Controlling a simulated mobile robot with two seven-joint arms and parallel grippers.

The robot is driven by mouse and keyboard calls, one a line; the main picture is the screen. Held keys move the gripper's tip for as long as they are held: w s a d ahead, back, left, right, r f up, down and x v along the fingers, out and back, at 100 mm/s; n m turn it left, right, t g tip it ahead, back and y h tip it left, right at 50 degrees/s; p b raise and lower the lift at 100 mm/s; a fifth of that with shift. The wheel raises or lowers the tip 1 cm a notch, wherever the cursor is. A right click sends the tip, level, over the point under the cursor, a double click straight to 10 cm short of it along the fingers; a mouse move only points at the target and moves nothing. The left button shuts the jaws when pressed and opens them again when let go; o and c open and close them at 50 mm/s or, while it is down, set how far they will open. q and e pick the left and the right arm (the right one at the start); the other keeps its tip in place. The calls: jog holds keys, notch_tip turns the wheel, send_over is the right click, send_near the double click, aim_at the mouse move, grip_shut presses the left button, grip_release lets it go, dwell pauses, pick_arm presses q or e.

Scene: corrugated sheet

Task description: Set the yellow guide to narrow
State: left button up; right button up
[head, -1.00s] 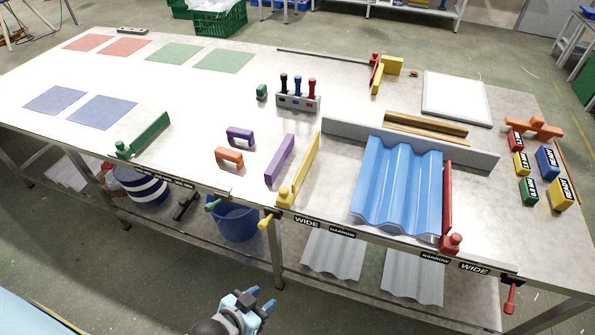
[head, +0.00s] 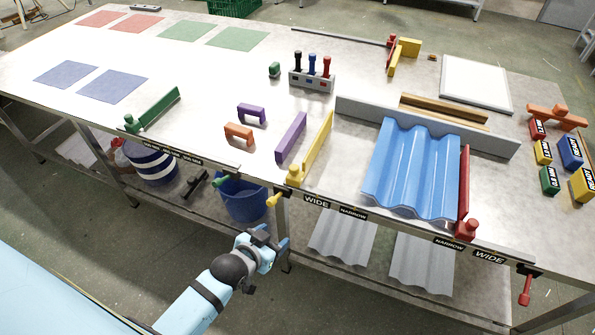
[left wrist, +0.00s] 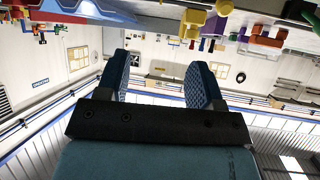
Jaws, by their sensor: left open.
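The yellow guide (head: 317,148) is a long upright bar on the table, left of the blue corrugated sheet (head: 412,170). Its knobbed front end (head: 295,175) sits at the front edge, just left of the left WIDE label (head: 316,201). The left NARROW label (head: 353,214) is further right. A yellow handle (head: 274,198) sticks out below the edge near the guide's front end. My left gripper (head: 268,240) is open and empty, in front of the table and below that handle. Its two blue fingers (left wrist: 160,75) are apart in the left wrist view. My right gripper is not in view.
A red guide (head: 464,190) stands right of the sheet, by the other NARROW and WIDE labels. A purple bar (head: 291,138) and a green guide (head: 155,108) lie to the left. A blue bucket (head: 243,198) stands below the table. Grey sheets (head: 343,236) lie on the lower shelf.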

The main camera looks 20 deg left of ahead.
pick_arm(q)
jog(key=n+t+y+b, duration=0.1)
jog(key=n+y+b, duration=0.1)
jog(key=b, duration=0.4)
send_near(292, 170)
jog(key=s, duration=0.3)
jog(key=x, duration=0.9)
jog(key=r+x, duration=0.1)
jog(key=x, duration=0.3)
jog(key=shift+w, duration=0.5)
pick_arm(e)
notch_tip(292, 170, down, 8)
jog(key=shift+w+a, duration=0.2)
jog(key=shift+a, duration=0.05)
pick_arm(q)
jog(key=shift+t, duration=0.3)
